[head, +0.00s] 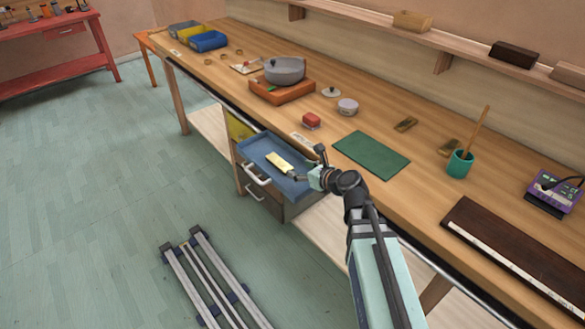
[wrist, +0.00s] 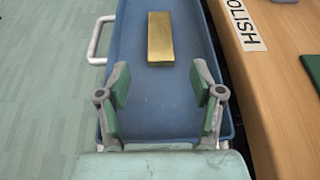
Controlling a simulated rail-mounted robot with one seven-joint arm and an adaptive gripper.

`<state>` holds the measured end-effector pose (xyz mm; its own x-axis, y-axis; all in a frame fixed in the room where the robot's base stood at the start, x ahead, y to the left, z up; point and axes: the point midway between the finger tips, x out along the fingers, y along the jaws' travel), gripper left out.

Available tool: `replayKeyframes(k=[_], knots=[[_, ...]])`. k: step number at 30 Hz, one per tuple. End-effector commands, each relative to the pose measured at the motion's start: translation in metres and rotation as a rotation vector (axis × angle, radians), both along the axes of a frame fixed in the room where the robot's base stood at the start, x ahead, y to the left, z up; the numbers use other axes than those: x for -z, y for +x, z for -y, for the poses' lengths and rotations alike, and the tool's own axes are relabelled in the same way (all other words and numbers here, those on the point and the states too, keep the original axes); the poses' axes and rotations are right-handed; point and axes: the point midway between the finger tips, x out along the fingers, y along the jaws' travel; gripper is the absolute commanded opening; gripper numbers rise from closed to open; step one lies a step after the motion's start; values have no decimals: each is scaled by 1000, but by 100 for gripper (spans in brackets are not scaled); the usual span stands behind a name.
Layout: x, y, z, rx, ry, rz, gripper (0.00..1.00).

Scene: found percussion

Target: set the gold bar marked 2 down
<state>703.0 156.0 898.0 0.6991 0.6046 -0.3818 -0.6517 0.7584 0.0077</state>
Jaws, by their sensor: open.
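A gold bar (head: 278,161) lies flat in the open blue-lined drawer (head: 262,147) under the bench. It also shows in the wrist view (wrist: 160,37), with its long side along the drawer; no number is readable on it. My gripper (head: 302,178) is over the near end of the drawer. In the wrist view my gripper (wrist: 160,82) has its green-padded fingers spread wide with nothing between them. The bar is beyond the fingertips and apart from them.
A green mat (head: 371,155) lies on the bench right of the drawer. A label reading POLISH (wrist: 245,25) is on the bench edge.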

Motion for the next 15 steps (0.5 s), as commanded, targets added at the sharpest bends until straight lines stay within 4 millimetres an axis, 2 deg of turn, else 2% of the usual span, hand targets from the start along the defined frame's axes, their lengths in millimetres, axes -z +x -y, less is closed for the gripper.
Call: replayKeyframes(k=[1,6,15], knots=[[-3,-7,5,1,0,1,66],[-8,-15,13,1,0,2,66],[-9,-16,14,0,0,0,66]])
